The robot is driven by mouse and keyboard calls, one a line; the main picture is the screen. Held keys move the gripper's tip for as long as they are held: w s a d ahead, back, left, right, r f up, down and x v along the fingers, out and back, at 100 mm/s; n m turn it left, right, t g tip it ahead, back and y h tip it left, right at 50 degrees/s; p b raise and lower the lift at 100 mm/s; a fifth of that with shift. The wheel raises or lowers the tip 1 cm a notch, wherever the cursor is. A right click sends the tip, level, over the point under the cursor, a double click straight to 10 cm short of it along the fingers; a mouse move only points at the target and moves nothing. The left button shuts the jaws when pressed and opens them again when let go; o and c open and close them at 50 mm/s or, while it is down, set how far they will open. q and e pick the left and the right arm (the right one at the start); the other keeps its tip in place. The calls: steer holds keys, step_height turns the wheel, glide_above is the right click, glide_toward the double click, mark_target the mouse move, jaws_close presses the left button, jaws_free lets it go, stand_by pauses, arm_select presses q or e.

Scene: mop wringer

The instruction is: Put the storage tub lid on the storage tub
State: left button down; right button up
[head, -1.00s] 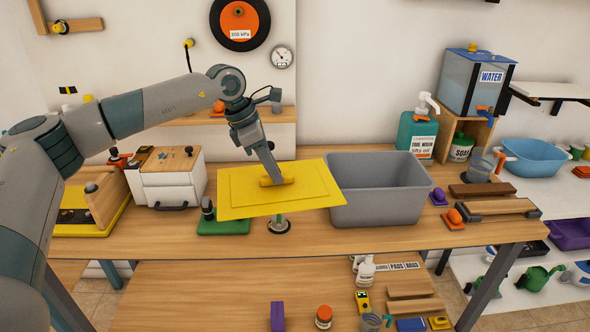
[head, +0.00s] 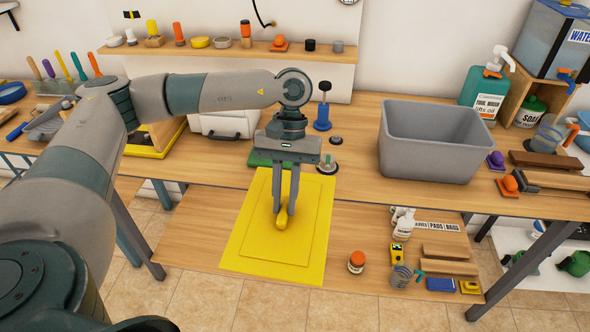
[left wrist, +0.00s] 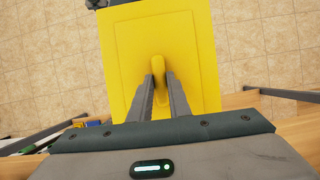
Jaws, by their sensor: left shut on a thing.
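The storage tub lid (head: 254,247) is a flat yellow rectangle with a raised handle in its middle. My left gripper (head: 284,208) is shut on the handle and holds the lid out in front of the table's front edge, left of the tub. The lid hides part of the lower shelf. In the left wrist view the lid (left wrist: 190,35) lies beyond the fingers (left wrist: 160,84), with floor tiles around it. The grey storage tub (head: 422,160) stands on the table with its top open. My right gripper is not in view.
A soap bottle (head: 485,92) and a wooden stand (head: 525,95) stand behind and right of the tub. Wooden blocks (head: 545,160) lie right of it. A white box (head: 222,124) and a green mat (head: 262,158) are left. Bare tabletop (head: 355,150) lies beside the tub's left side.

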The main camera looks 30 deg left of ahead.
mark_target(308, 240)
arm_select(q)
steer(key=d+m, duration=0.1)
steer(key=d, duration=0.1)
steer(key=s+d+m+y, duration=0.1)
steer(key=d, duration=0.1)
steer(key=d+m, duration=0.1)
steer(key=d, duration=0.1)
steer(key=shift+s+d+f+m+y, duration=0.2)
steer(key=shift+s+d+m+y, duration=0.1)
steer(key=shift+s+m, duration=0.1)
steer(key=shift+d, duration=0.6)
